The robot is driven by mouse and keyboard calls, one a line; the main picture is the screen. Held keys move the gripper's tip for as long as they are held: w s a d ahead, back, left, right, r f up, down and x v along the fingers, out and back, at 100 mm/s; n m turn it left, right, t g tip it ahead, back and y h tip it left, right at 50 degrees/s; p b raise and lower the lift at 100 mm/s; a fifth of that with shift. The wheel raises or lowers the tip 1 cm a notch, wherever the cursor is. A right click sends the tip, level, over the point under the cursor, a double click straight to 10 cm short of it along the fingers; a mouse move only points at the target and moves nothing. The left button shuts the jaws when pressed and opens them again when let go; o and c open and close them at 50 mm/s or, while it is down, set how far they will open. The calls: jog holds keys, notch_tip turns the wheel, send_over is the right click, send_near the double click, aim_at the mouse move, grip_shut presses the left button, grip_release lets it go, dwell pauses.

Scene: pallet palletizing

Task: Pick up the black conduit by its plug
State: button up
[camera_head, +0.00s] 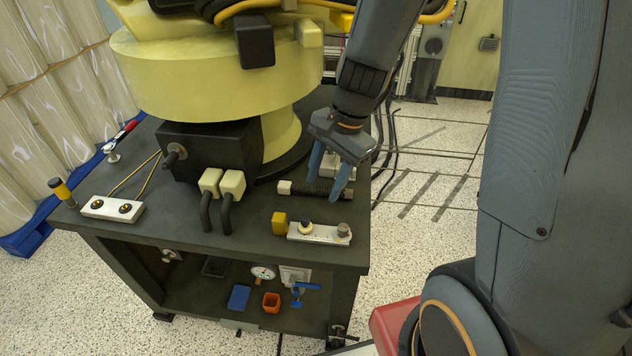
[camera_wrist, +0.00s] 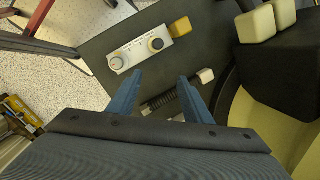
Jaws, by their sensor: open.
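The black conduit (camera_head: 308,190) is a short ribbed tube lying on the dark table top. Its pale cream plug (camera_head: 284,187) is at its left end in the head view. My gripper (camera_head: 324,187) points down with its blue fingers apart, over the right part of the conduit, and the fingers hide part of it. In the wrist view the conduit (camera_wrist: 160,101) shows between the fingers of my gripper (camera_wrist: 160,76), and the plug (camera_wrist: 206,75) is just right of the right finger. Nothing is held. I cannot tell the exact height of the fingertips above the table.
A white plate with knobs (camera_head: 318,234) and a yellow block (camera_head: 280,223) lie in front of the conduit. Two cream-headed black connectors (camera_head: 221,183) stand left. The yellow robot base (camera_head: 205,70) rises behind. The table's right edge is close.

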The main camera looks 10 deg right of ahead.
jog(key=w+m+p, duration=0.1)
jog(key=w+m, duration=0.1)
jog(key=m, duration=0.1)
jog(key=w+a+f+m+y+p, duration=0.1)
jog(key=w+m, duration=0.2)
jog(key=m, duration=0.1)
jog(key=w+a+f+m+t+p, duration=0.1)
jog(key=w+m, duration=0.2)
jog(key=shift+w+f+m, duration=0.1)
jog(key=shift+w+m, duration=0.05)
jog(key=shift+m, duration=0.15)
jog(key=shift+w+a+f, duration=0.15)
jog(key=shift+f, duration=0.15)
jog(key=shift+x, duration=0.85)
jog(key=shift+w+a+p+x, duration=0.15)
jog(key=shift+w+p+x, duration=0.05)
jog(key=shift+x, duration=1.2)
jog(key=shift+w+a+p+x, duration=0.15)
jog(key=shift+w+x, duration=0.05)
jog(key=shift+x, duration=1.2)
jog(key=shift+r, duration=0.2)
jog(key=c, duration=1.1)
notch_tip(320, 180, up, 10)
jog(key=shift+c, duration=0.2)
notch_tip(320, 180, up, 6)
jog(key=p, duration=0.7)
send_over(293, 184)
jog(key=shift+s+d, duration=0.15)
jog(key=shift+d, duration=0.05)
jog(key=shift+b, duration=0.3)
